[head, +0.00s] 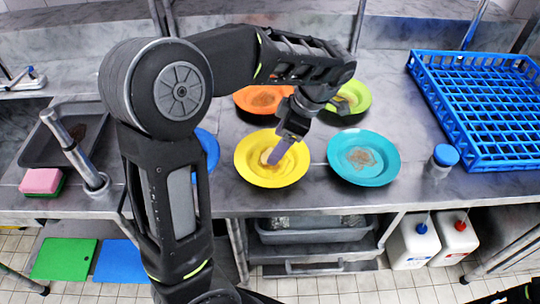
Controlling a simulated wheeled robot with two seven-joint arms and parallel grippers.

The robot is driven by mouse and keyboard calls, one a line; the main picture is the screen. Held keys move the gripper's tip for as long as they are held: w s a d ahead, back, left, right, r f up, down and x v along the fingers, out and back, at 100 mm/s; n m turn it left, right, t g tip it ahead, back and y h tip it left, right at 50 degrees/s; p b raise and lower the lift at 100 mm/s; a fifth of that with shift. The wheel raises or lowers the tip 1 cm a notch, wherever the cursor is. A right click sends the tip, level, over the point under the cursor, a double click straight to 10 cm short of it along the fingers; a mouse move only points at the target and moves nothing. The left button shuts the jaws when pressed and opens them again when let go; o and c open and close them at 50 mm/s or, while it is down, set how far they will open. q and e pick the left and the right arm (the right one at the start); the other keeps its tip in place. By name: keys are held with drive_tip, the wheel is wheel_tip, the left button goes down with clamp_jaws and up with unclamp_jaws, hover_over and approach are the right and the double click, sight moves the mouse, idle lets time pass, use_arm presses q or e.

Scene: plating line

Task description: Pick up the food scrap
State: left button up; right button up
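A small tan food scrap (265,156) lies in the yellow plate (246,168), left of the plate's middle. My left gripper (276,157) points down over this plate, with its fingertips right beside the scrap. The fingers overlap in this view, so I cannot tell whether they are open or shut, or whether they touch the scrap. Another pale scrap (346,99) shows on the green plate (362,92), partly hidden behind my gripper's arm.
An orange plate (243,100) with brown residue, a teal plate (386,167) with a brown smear and a partly hidden blue plate (211,150) stand nearby. A blue rack (480,157) is at right. A faucet (75,150) and dark tray (42,140) are at left.

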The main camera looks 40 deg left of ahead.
use_arm(q)
drive_tip(key=x, duration=0.4)
drive_tip(key=shift+s+f+p, duration=0.1)
drive_tip(key=shift+f+p, duration=0.1)
drive_tip(key=shift+p, duration=0.2)
drive_tip(key=c, duration=1.4)
